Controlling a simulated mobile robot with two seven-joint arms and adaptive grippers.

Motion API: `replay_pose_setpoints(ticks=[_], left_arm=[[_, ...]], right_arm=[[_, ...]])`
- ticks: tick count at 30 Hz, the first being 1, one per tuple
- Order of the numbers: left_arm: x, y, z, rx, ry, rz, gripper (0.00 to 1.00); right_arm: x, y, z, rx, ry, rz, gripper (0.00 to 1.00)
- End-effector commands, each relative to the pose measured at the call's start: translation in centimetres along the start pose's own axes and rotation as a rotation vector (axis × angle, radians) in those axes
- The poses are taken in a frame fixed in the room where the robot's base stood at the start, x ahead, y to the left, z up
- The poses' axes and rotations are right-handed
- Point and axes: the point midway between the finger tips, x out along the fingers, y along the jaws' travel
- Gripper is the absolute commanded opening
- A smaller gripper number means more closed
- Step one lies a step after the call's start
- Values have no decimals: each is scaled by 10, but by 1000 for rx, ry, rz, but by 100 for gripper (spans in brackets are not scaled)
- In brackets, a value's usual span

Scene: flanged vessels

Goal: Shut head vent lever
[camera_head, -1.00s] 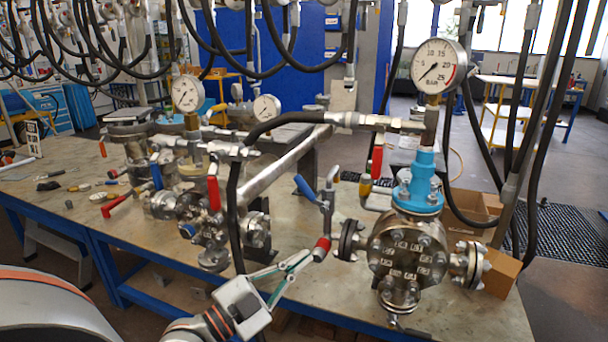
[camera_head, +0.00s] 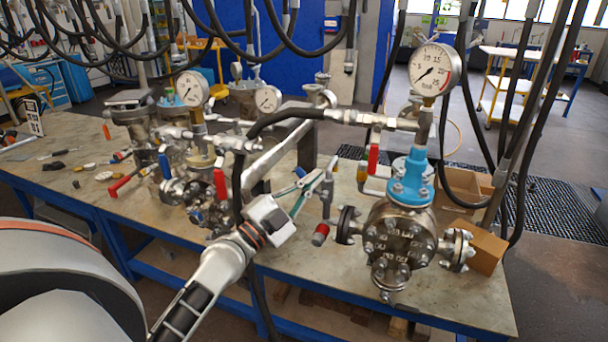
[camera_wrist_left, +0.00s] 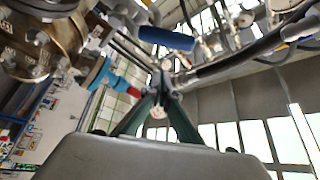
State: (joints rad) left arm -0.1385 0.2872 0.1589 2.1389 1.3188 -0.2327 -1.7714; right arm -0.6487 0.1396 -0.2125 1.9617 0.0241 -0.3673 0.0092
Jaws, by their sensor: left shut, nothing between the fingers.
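The vessel (camera_head: 400,240) with a blue neck (camera_head: 413,178) stands at the right of the bench. Left of it is a small upright valve pipe (camera_head: 327,200) with a red end (camera_head: 320,234) and a blue lever handle (camera_head: 300,172), mostly hidden behind my fingers. In the left wrist view the blue handle (camera_wrist_left: 167,39) lies beyond my fingertips. A red lever (camera_head: 373,158) stands upright near the blue neck. I cannot tell which lever is the head vent's. My left gripper (camera_head: 324,174) is shut and empty, tips close to the valve pipe; contact is unclear. My right gripper is out of view.
A pressure gauge (camera_head: 435,69) stands above the vessel, with a hose and pipe running left from it. More flanged valves with red and blue levers (camera_head: 220,183) crowd the left. Cardboard boxes (camera_head: 485,250) sit at right. The bench front (camera_head: 350,275) is bare.

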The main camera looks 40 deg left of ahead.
Motion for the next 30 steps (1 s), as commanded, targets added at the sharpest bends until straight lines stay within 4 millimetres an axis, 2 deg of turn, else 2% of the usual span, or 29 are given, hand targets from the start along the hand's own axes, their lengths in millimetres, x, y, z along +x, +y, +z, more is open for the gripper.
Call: replay_pose_setpoints(ticks=[1,2,6,12,30], left_arm=[[12,-4,-3,-5,1,-4,0],[13,-2,1,-3,0,-1,0],[2,4,21,0,-1,2,0],[-2,2,34,-1,-1,2,0],[-4,1,38,-1,0,1,0]], right_arm=[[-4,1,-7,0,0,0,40],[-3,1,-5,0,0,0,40],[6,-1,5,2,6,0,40],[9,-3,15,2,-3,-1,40],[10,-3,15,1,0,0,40]])
